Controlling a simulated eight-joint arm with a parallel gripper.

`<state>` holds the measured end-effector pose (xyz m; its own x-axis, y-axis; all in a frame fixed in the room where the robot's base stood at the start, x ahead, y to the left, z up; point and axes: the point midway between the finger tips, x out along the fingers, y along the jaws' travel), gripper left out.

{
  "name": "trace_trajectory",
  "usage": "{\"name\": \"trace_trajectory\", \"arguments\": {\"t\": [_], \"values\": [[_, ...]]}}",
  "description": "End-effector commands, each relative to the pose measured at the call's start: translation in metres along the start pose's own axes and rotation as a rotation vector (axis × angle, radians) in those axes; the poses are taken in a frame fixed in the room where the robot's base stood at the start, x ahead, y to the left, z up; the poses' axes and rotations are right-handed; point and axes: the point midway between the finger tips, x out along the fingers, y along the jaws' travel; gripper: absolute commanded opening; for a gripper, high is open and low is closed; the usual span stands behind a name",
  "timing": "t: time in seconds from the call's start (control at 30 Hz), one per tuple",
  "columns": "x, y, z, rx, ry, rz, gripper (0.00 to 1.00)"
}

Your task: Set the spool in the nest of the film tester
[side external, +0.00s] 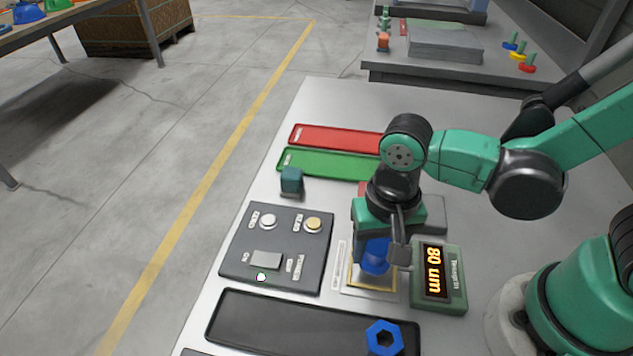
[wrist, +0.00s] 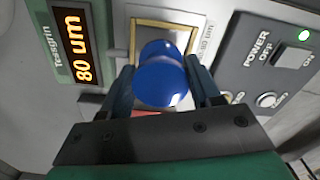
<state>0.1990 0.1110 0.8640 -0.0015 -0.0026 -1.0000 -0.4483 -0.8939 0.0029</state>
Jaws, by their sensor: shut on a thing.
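A blue spool (side external: 375,257) is held between the fingers of my gripper (side external: 379,249), above or at the yellow-bordered nest (side external: 351,284). In the wrist view the rounded blue spool (wrist: 160,82) fills the space between the two fingers and covers much of the nest (wrist: 136,33). I cannot tell whether its underside touches the nest. The film tester's green display box (side external: 438,278) stands just right of the nest and reads "80 um"; the display also shows in the wrist view (wrist: 75,47).
A dark control panel (side external: 277,248) with two buttons and a power switch lies left of the nest. A blue hexagonal piece (side external: 384,338) sits on a black tray (side external: 290,325) in front. Red (side external: 335,137) and green (side external: 325,163) trays and a teal block (side external: 291,180) are behind.

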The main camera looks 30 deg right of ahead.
Motion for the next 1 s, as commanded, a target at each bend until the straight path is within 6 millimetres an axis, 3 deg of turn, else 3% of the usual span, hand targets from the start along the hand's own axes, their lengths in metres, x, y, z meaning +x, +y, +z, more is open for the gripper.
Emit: {"name": "trace_trajectory", "arguments": {"t": [1.0], "values": [[0.011,-0.001,0.0,0.0,0.0,0.0,0.0]]}}
